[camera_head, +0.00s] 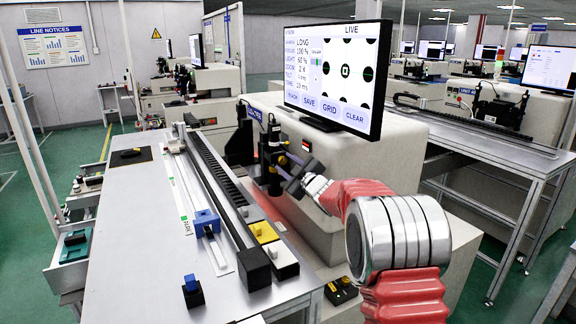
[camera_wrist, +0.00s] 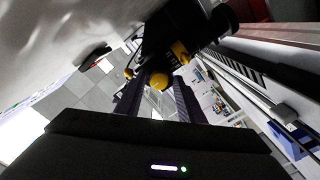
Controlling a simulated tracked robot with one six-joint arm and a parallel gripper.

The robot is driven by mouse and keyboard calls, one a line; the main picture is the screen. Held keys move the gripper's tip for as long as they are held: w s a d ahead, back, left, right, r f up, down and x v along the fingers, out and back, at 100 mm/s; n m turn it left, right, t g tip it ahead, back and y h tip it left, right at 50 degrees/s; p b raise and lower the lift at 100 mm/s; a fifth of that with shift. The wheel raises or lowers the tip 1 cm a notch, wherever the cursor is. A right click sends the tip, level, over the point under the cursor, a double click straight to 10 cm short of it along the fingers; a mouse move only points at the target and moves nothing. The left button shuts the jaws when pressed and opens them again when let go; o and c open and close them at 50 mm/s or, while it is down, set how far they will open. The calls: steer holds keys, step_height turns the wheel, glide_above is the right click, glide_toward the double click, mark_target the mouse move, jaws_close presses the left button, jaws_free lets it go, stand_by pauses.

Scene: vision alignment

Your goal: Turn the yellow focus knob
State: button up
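A black vision microscope (camera_head: 271,150) with yellow parts stands beside the rail, below the monitor. In the wrist view several yellow knobs show on its dark body (camera_wrist: 172,38): a round yellow knob (camera_wrist: 158,81), a smaller one to its left (camera_wrist: 129,73) and one higher up (camera_wrist: 180,52). I cannot tell for sure which is the focus knob. My gripper (camera_head: 293,175) is at the microscope's right side. In the wrist view its two dark fingers (camera_wrist: 158,92) are apart, with the round yellow knob in line with the gap. I see no clear contact.
A monitor (camera_head: 338,75) with a LIVE picture stands above my gripper. Yellow (camera_head: 264,232) and white (camera_head: 281,254) button boxes sit beside the rail. The bench's left part is mostly clear.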

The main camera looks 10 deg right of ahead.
steer(key=shift+o, duration=0.8)
steer(key=shift+s, duration=0.1)
steer(key=shift+s+d, duration=0.1)
steer(key=shift+s, duration=0.1)
steer(key=v, duration=1.3)
steer(key=shift+s+r, duration=0.1)
